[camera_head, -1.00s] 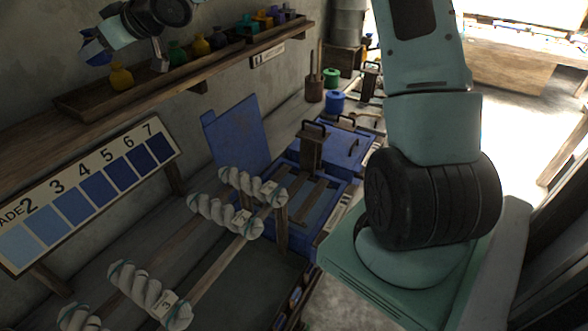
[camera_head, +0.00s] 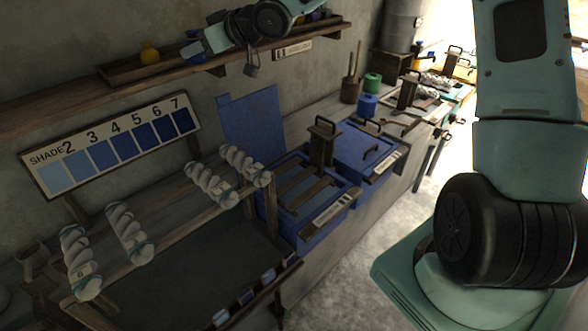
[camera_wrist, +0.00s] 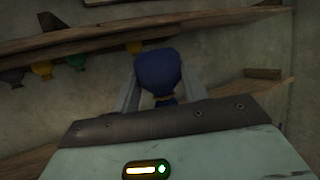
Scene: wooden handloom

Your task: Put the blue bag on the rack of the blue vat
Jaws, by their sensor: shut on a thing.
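In the wrist view the blue bag (camera_wrist: 158,72) is held between the two grey fingers of my gripper (camera_wrist: 160,90). In the head view my gripper (camera_head: 203,48) is in front of the wall shelf, with a bit of the blue bag (camera_head: 190,52) showing beside it, partly hidden. The near blue vat (camera_head: 302,236) stands lower and to the right, uncovered, with wooden slats as a rack (camera_head: 298,182) across its top. A blue lid panel (camera_head: 252,125) leans on the wall behind it. My gripper is well above and left of the vat.
A wooden shelf (camera_head: 60,107) runs along the wall with a yellow bag (camera_head: 150,54) on it. A shade board (camera_head: 112,145) hangs below. White yarn skeins (camera_head: 82,262) hang on bars left of the vat. A second blue vat (camera_head: 365,150) is lidded.

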